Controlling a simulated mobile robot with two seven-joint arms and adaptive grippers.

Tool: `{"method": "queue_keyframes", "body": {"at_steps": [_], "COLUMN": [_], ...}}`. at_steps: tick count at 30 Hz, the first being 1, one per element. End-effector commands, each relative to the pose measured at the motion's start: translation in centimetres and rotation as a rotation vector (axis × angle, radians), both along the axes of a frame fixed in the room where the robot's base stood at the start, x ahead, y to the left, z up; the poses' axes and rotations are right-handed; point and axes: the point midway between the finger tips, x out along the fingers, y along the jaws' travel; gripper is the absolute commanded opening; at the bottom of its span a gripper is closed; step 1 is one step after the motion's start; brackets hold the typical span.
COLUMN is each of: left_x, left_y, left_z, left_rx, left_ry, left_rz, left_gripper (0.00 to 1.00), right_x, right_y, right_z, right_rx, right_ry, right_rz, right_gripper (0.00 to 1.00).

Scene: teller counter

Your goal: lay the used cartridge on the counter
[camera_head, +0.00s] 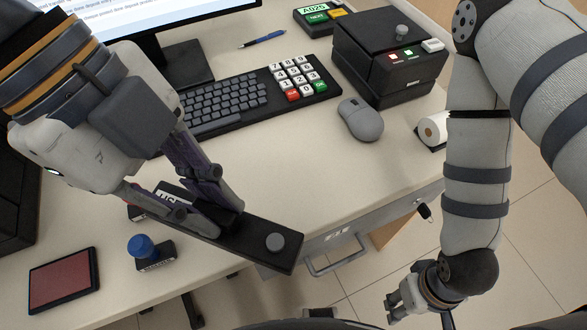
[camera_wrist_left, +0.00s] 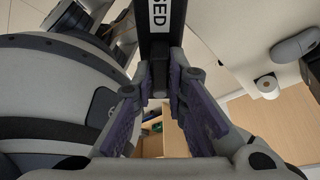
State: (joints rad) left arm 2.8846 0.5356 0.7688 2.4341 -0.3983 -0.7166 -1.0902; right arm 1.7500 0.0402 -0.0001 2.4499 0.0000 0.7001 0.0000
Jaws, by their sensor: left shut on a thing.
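The used cartridge (camera_head: 258,240) is a long black bar with a round grey knob near one end and a white label, partly hidden, at the other. My left gripper (camera_head: 208,215) is shut on it near the labelled part. The bar slants down to the right across the counter's front edge, its knob end past the edge. In the left wrist view the cartridge (camera_wrist_left: 160,50) stands between the fingers, with "SED" readable. I cannot tell its exact height over the counter (camera_head: 290,190). My right gripper (camera_head: 400,302) hangs low beyond the counter front, its finger state unclear.
A blue-topped stamp (camera_head: 143,248) and a red pad (camera_head: 64,281) lie left of the cartridge. A keyboard (camera_head: 222,104), mouse (camera_head: 360,120) and black device (camera_head: 390,60) stand behind. A drawer handle (camera_head: 335,258) sits below the edge.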

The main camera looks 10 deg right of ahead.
Motion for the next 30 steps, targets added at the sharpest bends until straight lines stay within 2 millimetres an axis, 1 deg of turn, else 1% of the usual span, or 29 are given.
{"method": "queue_keyframes", "body": {"at_steps": [4,8,9,12,19,20,24,26,30], "left_x": [3.9,7.8,8.4,10.0,11.7,12.0,11.9,11.9,12.0], "left_y": [-1.9,-3.8,-4.0,-4.8,-5.6,-5.7,-5.7,-5.7,-5.7], "left_z": [-2.2,-4.6,-5.7,-7.8,-9.6,-10.0,-12.6,-12.9,-12.7], "left_rx": [0.002,0.0,0.002,0.001,-0.001,-0.001,0.002,0.001,0.0], "left_ry": [0.006,0.016,0.019,0.016,0.005,0.005,0.003,-0.001,-0.004], "left_rz": [0.0,0.0,-0.001,-0.001,-0.001,-0.001,-0.002,-0.001,-0.001], "left_gripper": [0.0,0.0,0.0,0.0,0.0,0.0,0.0,0.0,0.0], "right_x": [-0.2,-1.5,-1.8,-2.5,-2.9,-3.1,-3.3,-3.3,-3.3], "right_y": [0.0,0.0,0.0,0.0,0.0,0.0,0.0,0.0,0.0], "right_z": [-0.1,-1.4,-1.7,-2.3,-2.7,-2.9,-3.1,-3.1,-3.1], "right_rx": [0.0,0.0,0.001,0.0,0.0,0.0,0.0,0.0,0.0], "right_ry": [0.006,0.055,0.069,0.093,0.109,0.113,0.123,0.123,0.12], "right_rz": [0.001,0.0,0.0,0.001,0.001,0.0,0.0,0.0,0.0], "right_gripper": [0.4,0.4,0.4,0.4,0.4,0.4,0.4,0.4,0.4]}}
